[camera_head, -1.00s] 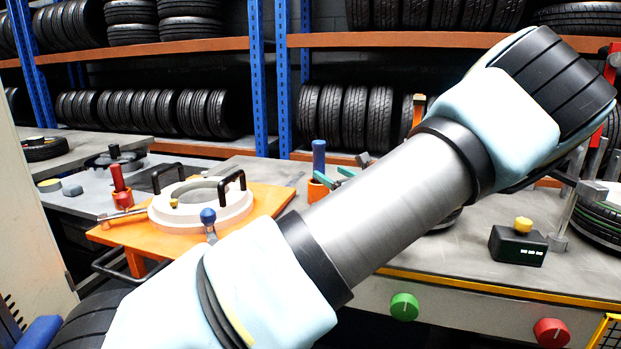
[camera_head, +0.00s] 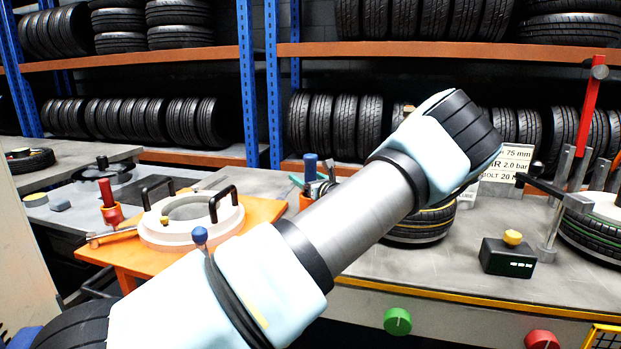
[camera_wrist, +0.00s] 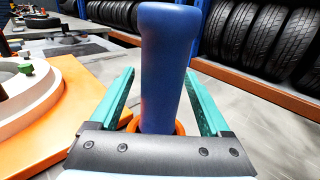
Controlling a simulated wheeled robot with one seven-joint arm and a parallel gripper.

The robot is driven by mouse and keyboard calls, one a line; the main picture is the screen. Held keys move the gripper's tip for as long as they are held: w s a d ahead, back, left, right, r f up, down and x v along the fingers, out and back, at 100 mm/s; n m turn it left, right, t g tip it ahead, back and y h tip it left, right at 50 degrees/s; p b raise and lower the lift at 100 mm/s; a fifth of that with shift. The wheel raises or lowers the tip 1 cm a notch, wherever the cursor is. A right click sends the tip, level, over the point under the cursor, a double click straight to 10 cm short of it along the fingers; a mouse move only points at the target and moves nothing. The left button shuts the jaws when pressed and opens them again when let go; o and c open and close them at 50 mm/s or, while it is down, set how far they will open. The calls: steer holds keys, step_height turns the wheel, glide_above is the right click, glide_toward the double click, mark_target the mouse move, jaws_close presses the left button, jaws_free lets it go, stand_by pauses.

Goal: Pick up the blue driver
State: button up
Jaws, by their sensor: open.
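The blue driver (camera_head: 310,166) stands upright in an orange holder (camera_head: 306,200) at the right edge of the orange board. In the wrist view the driver's blue handle (camera_wrist: 164,65) rises tall between the two teal fingers of my gripper (camera_wrist: 160,100). The fingers are open, one on each side of the handle, with a gap on both sides. The orange holder's rim shows low between them. In the head view the gripper is mostly hidden behind my arm, with a bit of teal finger beside the driver.
A white ring with black handles (camera_head: 190,232) sits on the orange board (camera_head: 262,211). A red-handled tool (camera_head: 107,194) stands at left. A tyre (camera_head: 420,226), a black box with a yellow knob (camera_head: 508,258) and a clamp with a red lever (camera_head: 588,110) are at right. Tyre racks stand behind.

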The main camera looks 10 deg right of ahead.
steer(key=shift+w, duration=0.2)
steer(key=shift+r, duration=0.1)
jaws_close()
stand_by(0.5)
